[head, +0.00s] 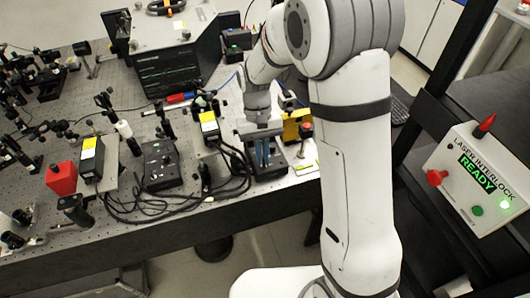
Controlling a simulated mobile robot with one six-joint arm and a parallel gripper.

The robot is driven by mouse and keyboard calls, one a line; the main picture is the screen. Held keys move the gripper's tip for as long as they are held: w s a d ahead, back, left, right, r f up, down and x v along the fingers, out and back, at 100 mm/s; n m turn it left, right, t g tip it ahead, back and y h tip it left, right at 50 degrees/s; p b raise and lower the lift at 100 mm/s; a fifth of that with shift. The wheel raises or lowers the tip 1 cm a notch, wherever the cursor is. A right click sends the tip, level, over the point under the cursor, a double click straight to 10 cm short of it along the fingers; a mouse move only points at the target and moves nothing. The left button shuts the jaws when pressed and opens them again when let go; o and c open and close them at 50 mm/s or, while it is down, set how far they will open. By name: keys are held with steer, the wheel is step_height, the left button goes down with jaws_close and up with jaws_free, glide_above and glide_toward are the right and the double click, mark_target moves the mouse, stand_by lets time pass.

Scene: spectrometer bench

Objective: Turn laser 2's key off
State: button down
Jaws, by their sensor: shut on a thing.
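My gripper (262,156) points down over a black control box (272,172) near the front right of the bench. Its blue fingertips are closed at the top of this box, on what I take to be its key; the fingers hide the key itself. I cannot read a label saying which laser this box belongs to, nor tell the key's angle. A second black control box (160,166) with knobs stands to the left, apart from my gripper.
Black cables (205,197) loop over the bench front. Yellow-labelled laser heads (209,125) stand nearby, with a yellow box (297,124) just right of my gripper. A red block (61,178) sits far left. The interlock panel (480,185) at right reads READY, with a green light.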

steer(key=shift+n, duration=0.6)
steer(key=c, duration=1.6)
jaws_free()
steer(key=shift+h, duration=0.3)
steer(key=b+v, duration=0.1)
steer(key=v, duration=0.6)
steer(key=shift+a+r, duration=0.1)
steer(key=shift+r, duration=0.3)
